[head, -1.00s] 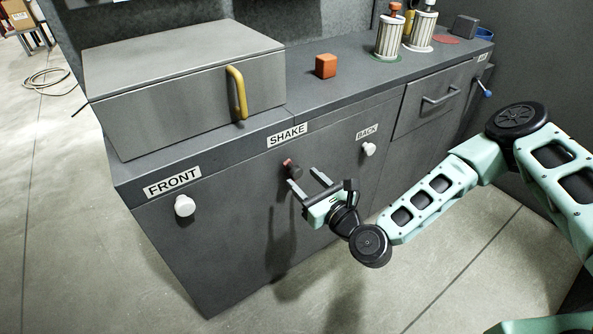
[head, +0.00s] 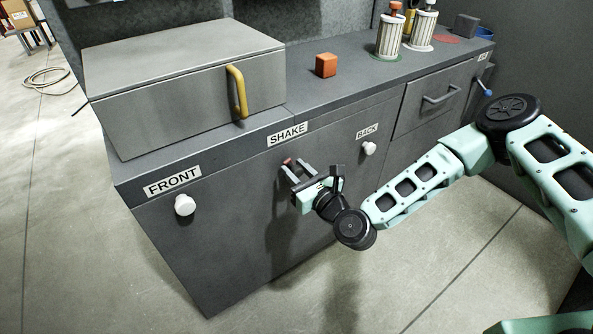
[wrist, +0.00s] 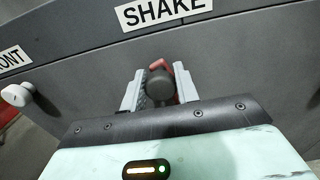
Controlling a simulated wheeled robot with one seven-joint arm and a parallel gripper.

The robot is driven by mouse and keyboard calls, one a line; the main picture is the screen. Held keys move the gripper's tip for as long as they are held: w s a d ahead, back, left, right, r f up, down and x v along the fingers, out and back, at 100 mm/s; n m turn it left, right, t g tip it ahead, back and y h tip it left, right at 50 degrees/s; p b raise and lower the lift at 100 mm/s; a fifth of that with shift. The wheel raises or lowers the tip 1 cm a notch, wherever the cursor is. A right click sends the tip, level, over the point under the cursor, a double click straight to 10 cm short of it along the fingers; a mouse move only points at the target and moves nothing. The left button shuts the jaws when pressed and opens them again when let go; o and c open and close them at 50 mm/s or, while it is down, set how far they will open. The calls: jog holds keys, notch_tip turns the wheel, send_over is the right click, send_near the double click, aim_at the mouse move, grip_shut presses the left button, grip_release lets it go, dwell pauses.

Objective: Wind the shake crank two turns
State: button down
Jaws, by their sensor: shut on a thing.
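The shake crank (wrist: 160,82) is on the cabinet front below the SHAKE label (head: 287,134). It has a dark round grip with a red part behind it. In the wrist view its grip sits between the two fingers of my gripper (wrist: 159,90). In the head view my gripper (head: 294,169) is at the crank, and only a bit of red shows past the fingers. My gripper is shut on the crank's grip. The crank's arm and hub are mostly hidden by the fingers.
A white FRONT knob (head: 184,205) is to the left and a white BACK knob (head: 369,148) to the right. Above stand a metal box with a yellow handle (head: 237,91), an orange cube (head: 326,66) and two ribbed cylinders. The floor in front is clear.

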jog(key=shift+w+d+f+m+b, duration=0.1)
jog(key=shift+w+d+m+b, duration=0.15)
jog(key=shift+m+b, duration=0.35)
jog(key=shift+w+d+f+m+b, duration=0.15)
jog(key=shift+d+m+b, duration=0.2)
jog(key=shift+m+b, duration=0.2)
jog(key=shift+w+d+r+m+b, duration=0.15)
jog(key=shift+d+r+m+b, duration=0.2)
jog(key=shift+m, duration=0.4)
jog(key=shift+a, duration=0.1)
jog(key=c, duration=1.1)
grip_release()
